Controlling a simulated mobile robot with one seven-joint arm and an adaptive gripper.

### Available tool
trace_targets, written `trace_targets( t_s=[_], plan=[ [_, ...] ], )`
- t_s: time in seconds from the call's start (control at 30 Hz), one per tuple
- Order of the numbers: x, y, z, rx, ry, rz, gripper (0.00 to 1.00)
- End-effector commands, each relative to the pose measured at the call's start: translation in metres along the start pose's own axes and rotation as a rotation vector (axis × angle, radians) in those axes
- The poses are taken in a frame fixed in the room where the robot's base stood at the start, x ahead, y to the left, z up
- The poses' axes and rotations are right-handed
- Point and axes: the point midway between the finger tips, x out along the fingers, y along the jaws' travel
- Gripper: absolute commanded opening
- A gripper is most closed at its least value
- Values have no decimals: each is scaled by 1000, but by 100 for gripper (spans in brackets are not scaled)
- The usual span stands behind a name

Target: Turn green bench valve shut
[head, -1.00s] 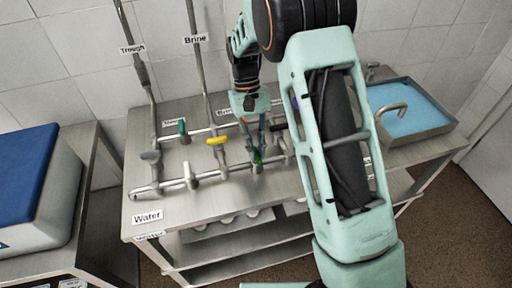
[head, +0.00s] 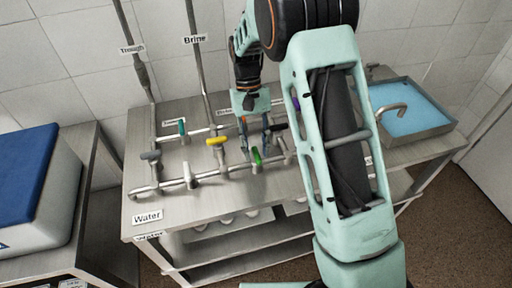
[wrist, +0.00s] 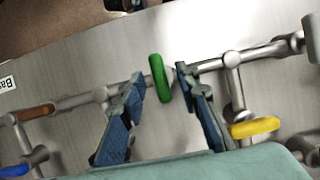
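The green valve handle (head: 257,156) sits on the front pipe of the bench manifold. In the wrist view the green handle (wrist: 160,78) stands crosswise to its pipe. My gripper (head: 255,146) is above and just behind the handle in the head view. In the wrist view my gripper (wrist: 159,80) has its two fingers spread, one on each side of the handle, with gaps visible. It holds nothing. The handle's stem is hidden beneath it.
A yellow handle (head: 217,141), a white handle (head: 187,173), a grey handle (head: 150,156) and a teal handle (head: 182,127) stand to the left. An orange-brown handle (wrist: 37,112) and a blue handle (wrist: 14,171) are on the other side. A sink (head: 411,107) is at right.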

Motion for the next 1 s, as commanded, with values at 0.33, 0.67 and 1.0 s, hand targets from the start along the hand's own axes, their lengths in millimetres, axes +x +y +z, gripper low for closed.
trace_targets(
  t_s=[0.33,0.67,1.0],
  plan=[
    [-24,0,-1,0,2,0,30],
    [-93,0,-1,0,3,0,30],
    [-120,0,0,0,-1,0,30]
  ],
)
